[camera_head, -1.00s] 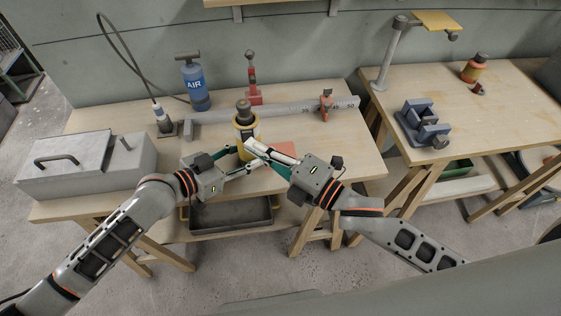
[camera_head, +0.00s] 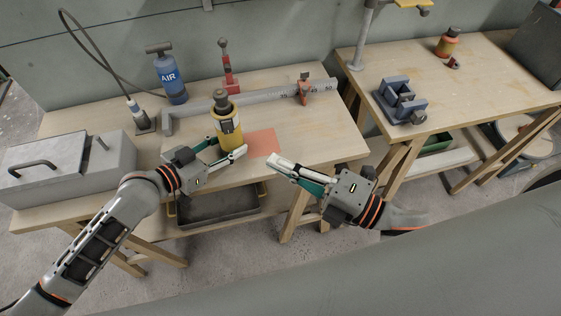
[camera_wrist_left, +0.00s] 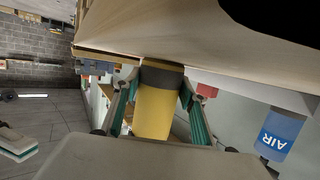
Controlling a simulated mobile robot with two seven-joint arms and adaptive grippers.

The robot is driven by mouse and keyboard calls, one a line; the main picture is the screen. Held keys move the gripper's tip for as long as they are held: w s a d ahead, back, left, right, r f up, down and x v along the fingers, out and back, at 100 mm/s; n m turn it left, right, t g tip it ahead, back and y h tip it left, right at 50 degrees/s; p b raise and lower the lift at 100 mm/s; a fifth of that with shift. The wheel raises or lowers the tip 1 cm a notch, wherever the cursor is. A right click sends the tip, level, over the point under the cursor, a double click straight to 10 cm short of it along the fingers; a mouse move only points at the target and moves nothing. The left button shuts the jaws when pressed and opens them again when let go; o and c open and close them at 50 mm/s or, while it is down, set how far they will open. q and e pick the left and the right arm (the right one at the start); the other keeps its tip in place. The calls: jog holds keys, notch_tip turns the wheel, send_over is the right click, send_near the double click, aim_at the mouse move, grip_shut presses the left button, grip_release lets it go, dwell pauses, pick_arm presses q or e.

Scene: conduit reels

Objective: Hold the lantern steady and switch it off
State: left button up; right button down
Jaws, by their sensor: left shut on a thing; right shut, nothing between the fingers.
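The lantern (camera_head: 229,130) is a yellow cylinder with a dark cap and a black patch on its side. It stands upright on the left bench. My left gripper (camera_head: 226,149) is shut on its lower body from the front. In the left wrist view, the lantern's yellow body (camera_wrist_left: 154,108) sits between the two fingers, with a dark band at its end by the bench top. My right gripper (camera_head: 274,162) is shut and empty, to the right of the lantern and apart from it, near the bench's front edge. The switch cannot be made out.
A flat orange-red patch (camera_head: 263,143) lies right of the lantern. Behind are a grey ruled beam (camera_head: 250,103), a red tool (camera_head: 228,70) and a blue AIR bottle (camera_head: 170,78). A grey metal box (camera_head: 65,165) stands left. The bench right of the patch is clear.

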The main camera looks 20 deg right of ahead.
pick_arm(q)
jog(key=o, duration=0.9)
